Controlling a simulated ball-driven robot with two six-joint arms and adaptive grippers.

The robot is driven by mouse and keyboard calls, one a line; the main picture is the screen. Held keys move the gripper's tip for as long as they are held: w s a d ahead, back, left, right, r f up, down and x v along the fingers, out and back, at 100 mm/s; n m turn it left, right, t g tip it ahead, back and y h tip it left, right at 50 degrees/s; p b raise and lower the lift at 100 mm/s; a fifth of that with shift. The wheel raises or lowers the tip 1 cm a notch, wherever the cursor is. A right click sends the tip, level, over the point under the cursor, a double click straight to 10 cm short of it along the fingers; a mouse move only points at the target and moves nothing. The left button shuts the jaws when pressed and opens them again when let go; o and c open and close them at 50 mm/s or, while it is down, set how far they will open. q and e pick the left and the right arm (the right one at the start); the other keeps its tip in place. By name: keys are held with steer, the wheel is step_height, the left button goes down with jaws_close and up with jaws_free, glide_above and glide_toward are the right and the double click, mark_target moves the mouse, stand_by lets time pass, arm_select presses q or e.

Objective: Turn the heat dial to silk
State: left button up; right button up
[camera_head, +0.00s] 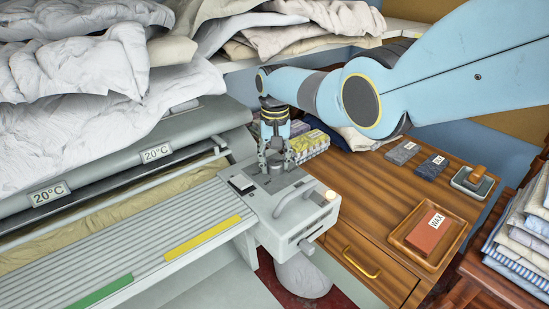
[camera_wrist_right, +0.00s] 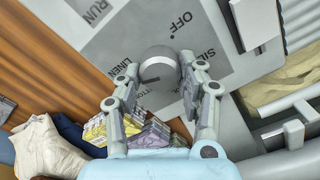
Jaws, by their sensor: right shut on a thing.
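The heat dial (camera_wrist_right: 160,68) is a round grey knob on the ironer's control panel (camera_wrist_right: 115,50). My right gripper (camera_wrist_right: 160,78) is shut on it, with one finger on each side. The panel around the dial carries the labels OFF, LINEN and, partly covered, SILK and cotton. A dark line shows on the knob's lower left side; I cannot tell for sure which label it marks. In the head view my right gripper (camera_head: 274,170) points down onto the ironer's end housing (camera_head: 300,208) and hides the dial. My left gripper is not in view.
A RUN label and a pale switch (camera_wrist_right: 255,22) lie near the dial. A wooden cabinet (camera_head: 350,200) at right holds a wax block (camera_head: 429,234) in a tray. White linen (camera_head: 80,70) is heaped above the roller.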

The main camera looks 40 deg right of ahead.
mark_target(275, 161)
steer(key=shift+m, duration=0.9)
steer(key=o, duration=1.1)
steer(key=shift+o, duration=0.2)
steer(key=shift+r, duration=0.1)
step_height(275, 161, up, 12)
